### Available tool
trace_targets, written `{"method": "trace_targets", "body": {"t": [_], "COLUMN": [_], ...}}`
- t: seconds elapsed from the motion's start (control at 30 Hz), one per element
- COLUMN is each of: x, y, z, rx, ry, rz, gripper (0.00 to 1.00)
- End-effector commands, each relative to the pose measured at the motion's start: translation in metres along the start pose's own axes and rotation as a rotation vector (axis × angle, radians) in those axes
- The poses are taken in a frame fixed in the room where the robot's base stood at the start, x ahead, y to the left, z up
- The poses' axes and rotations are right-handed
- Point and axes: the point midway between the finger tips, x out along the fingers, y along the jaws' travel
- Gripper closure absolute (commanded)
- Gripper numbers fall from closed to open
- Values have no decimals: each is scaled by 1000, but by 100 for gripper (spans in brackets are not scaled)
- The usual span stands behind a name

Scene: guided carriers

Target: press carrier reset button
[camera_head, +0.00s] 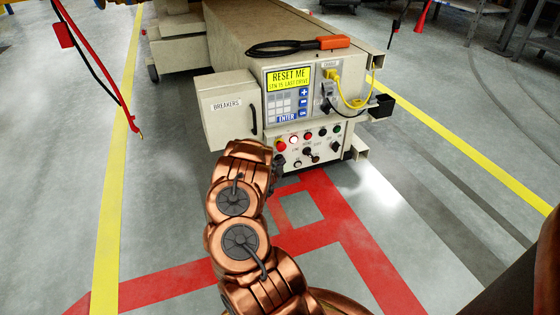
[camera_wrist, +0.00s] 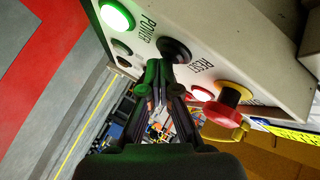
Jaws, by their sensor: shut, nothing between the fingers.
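The carrier (camera_head: 235,40) is a beige machine with a control panel on its front; its yellow display reads "RESET ME". Below the display is a row of buttons. In the wrist view, a RESET label (camera_wrist: 202,62) lies between a dark round button (camera_wrist: 174,49) and a lit reddish button (camera_wrist: 202,94). Which one it names I cannot tell for certain. My gripper (camera_wrist: 160,70) is shut and empty, its fingertips just below the dark button in the picture; contact cannot be made out. In the head view my gripper (camera_head: 277,165) is at the panel's lower left, partly hidden by my arm.
A red mushroom knob (camera_wrist: 229,101) sits close to the RESET label. A green lit button (camera_wrist: 117,16) stands by the POWER label. The breakers box (camera_head: 228,108) juts out left of the panel. A yellow cable (camera_head: 350,98) hangs at its right. Floor on both sides is open.

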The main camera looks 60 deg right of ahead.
Motion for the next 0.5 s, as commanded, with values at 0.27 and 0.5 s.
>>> {"method": "trace_targets", "body": {"t": [0.27,0.5], "x": [1,-5], "y": [-1,3], "z": [0,-4], "rx": [0,0], "ry": [0,-1], "rz": [0,2], "gripper": [100,100]}}
